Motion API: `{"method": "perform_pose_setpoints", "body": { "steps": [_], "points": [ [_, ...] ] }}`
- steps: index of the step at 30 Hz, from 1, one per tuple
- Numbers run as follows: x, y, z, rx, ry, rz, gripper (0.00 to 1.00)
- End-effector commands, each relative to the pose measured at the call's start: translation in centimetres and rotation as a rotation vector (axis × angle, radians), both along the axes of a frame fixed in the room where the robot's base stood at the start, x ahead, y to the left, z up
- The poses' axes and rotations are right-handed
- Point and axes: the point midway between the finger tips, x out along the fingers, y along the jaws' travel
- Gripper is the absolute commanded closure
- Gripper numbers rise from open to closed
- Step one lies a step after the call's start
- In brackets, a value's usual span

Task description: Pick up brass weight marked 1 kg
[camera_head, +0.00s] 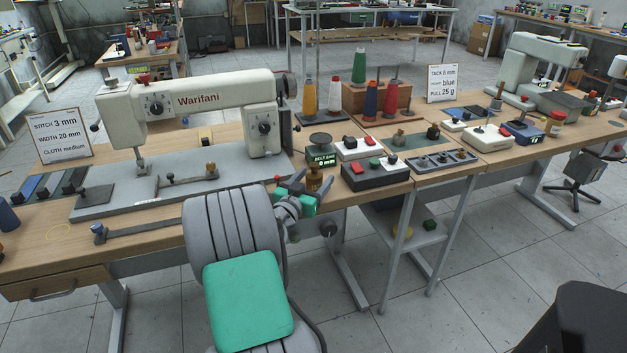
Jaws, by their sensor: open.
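The fingers are open. I cannot tell whether the weight is between them or just behind, or whether they touch it. My forearm hides part of the table edge.
The cream Warifani sewing machine (190,98) stands left of the gripper. A control box with a red button (375,172) is close on the right. Thread cones (359,68) stand behind.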

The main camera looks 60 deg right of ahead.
Motion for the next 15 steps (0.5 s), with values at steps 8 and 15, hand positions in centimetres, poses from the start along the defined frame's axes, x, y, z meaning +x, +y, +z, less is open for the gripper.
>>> {"method": "perform_pose_setpoints", "body": {
  "steps": [8,15],
  "points": [
    [0.02,-0.09,-0.02,0.000,0.001,0.000,0.39],
    [0.02,-0.07,-0.02,0.001,0.001,0.000,0.59]
  ]
}}
